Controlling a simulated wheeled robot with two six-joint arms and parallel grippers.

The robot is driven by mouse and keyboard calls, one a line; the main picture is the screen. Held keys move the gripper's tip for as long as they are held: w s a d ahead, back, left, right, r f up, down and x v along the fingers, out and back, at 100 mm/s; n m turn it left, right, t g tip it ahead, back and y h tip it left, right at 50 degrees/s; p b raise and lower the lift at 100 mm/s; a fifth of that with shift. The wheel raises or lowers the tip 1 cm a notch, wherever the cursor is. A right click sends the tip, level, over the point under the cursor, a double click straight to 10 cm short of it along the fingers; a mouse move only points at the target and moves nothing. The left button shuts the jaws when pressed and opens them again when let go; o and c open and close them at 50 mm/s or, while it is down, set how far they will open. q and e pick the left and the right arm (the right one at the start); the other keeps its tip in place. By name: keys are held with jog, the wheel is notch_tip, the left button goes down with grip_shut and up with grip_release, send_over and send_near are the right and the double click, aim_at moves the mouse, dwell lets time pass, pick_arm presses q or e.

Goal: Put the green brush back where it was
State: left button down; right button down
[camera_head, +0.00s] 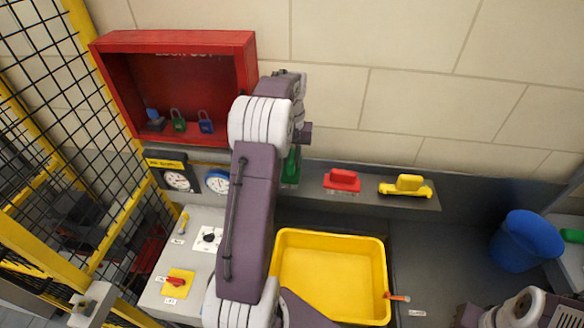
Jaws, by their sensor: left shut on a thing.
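The green brush (290,168) shows as a narrow upright strip beside my left forearm, at the left part of the grey wall shelf (380,202). My left arm hides much of it. My left gripper (294,152) is at its top, mostly hidden behind my wrist, and is shut on it. I cannot tell if the brush touches the shelf. A red brush (342,180) and a yellow brush (405,185) sit on the shelf to the right. Part of my right arm shows at the bottom right; its fingers cannot be made out.
A yellow tray (332,235) lies below the shelf. A red lock box (245,48) with padlocks hangs at upper left, above gauges (217,181). A blue bucket (525,240) and another green item (572,236) are at right. A yellow-framed mesh fence stands left.

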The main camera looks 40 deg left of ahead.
pick_arm(q)
notch_tip(320, 180, down, 4)
jog(key=shift+d+r+p, duration=0.15)
jog(key=shift+r+p, duration=0.1)
jog(key=shift+p, duration=0.55)
jog(key=shift+w+f, duration=0.25)
jog(key=shift+f, duration=0.05)
jog(key=shift+s+f, duration=0.1)
jog(key=c, duration=1.3)
grip_release()
jog(key=shift+s, duration=0.15)
jog(key=shift+o, duration=0.2)
